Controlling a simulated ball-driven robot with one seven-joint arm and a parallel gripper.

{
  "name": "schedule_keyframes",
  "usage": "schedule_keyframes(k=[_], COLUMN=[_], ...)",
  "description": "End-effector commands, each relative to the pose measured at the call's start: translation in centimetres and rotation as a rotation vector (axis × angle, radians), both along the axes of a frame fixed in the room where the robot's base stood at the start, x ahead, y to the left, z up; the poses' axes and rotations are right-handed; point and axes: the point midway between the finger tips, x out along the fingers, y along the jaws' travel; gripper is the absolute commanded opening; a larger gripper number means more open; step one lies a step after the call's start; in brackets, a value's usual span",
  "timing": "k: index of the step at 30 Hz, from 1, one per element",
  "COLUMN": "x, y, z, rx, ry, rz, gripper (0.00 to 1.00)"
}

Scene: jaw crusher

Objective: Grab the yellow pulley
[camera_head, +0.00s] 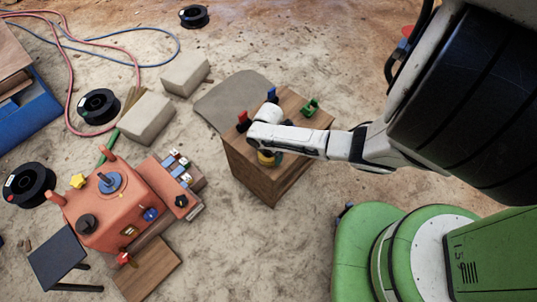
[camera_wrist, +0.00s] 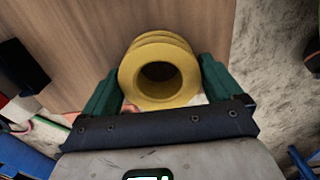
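The yellow pulley (camera_wrist: 160,50) is a grooved ring with a round hole, and its hole faces the wrist camera. It stands against the brown wooden top of a box (camera_head: 250,172). My gripper (camera_wrist: 161,64) has its two green fingers either side of the pulley, one to the left and one to the right. The fingers look spread around it, with little or no gap visible at the near rim; contact is not clear. In the head view, part of the yellow pulley (camera_head: 267,159) shows just below my white wrist, which hides my fingertips.
On the box also stand a red object (camera_head: 243,120), a blue one (camera_head: 272,95) and a green one (camera_head: 309,106). An orange jaw crusher (camera_head: 125,205) stands at left, with pale blocks (camera_head: 146,117) and black spools (camera_head: 98,106) beyond. Floor around the box is mostly clear.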

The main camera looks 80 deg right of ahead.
Motion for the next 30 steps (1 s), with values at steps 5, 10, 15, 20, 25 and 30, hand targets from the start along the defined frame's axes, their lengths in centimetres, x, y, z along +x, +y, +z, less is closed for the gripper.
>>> schedule_keyframes(k=[5, 10, 15, 20, 25, 30], x=[-0.02, -0.02, -0.02, -0.04, -0.02, 0.0], y=[-0.01, -0.02, -0.02, -0.02, -0.08, -0.14], z=[0.01, 0.02, 0.02, 0.02, 0.09, 0.56], rx=[0.0, 0.0, 0.001, 0.001, -0.001, -0.002], ry=[0.0, 0.0, 0.001, 0.001, 0.0, -0.001], rz=[0.0, -0.001, -0.001, -0.001, -0.001, -0.001], gripper=[0.75, 0.59, 0.43, 0.27, 0.25, 0.25])
